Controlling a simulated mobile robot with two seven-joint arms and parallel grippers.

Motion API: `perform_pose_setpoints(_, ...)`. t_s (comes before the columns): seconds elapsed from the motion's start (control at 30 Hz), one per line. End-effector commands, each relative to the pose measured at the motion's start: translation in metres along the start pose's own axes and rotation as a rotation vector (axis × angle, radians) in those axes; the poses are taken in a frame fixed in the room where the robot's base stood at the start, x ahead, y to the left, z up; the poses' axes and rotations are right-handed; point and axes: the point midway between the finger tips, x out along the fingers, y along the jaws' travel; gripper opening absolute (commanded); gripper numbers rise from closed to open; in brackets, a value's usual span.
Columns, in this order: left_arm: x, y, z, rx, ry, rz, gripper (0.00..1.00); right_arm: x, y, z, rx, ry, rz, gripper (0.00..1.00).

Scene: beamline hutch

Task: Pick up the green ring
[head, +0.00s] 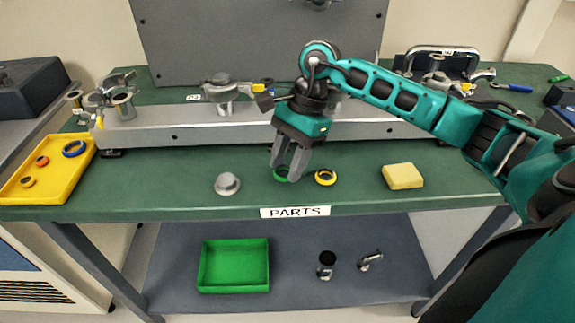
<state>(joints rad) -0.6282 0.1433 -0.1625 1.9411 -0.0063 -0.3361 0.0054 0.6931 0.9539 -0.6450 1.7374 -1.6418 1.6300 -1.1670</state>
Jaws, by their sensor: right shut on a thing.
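The green ring (281,177) is between the fingertips of my right gripper (286,174), low over the green bench top near its front edge. The gripper points down and is shut on the ring. The fingers hide part of the ring, and I cannot tell whether it still touches the bench. My left gripper is not in view.
A yellow ring (325,177) lies close to the right of the gripper. A grey knobbed part (227,184) is to the left, a yellow block (403,176) to the right. A grey rail (180,132) runs behind. A yellow tray (75,181) with several rings is far left. A green tray (268,268) sits on the lower shelf.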

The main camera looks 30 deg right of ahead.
Motion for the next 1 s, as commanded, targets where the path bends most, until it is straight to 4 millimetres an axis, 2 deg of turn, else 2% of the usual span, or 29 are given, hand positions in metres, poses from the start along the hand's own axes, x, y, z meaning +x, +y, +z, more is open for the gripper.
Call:
perform_pose_setpoints(0.17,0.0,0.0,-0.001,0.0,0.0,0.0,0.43,-0.032,-0.001,0.012,-0.002,0.003,-0.006,0.14)
perform_pose_setpoints(0.4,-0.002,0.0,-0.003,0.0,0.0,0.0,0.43,-0.097,-0.001,0.04,-0.004,0.003,-0.007,0.14)
perform_pose_setpoints(0.6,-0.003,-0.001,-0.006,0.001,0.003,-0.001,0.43,-0.142,-0.001,0.059,-0.003,0.001,-0.005,0.14)
perform_pose_setpoints(0.8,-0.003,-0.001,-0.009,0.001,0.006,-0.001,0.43,-0.167,0.0,0.07,-0.001,0.001,-0.002,0.14)
perform_pose_setpoints(1.0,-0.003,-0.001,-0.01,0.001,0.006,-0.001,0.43,-0.174,0.0,0.072,0.0,0.001,0.001,0.14)
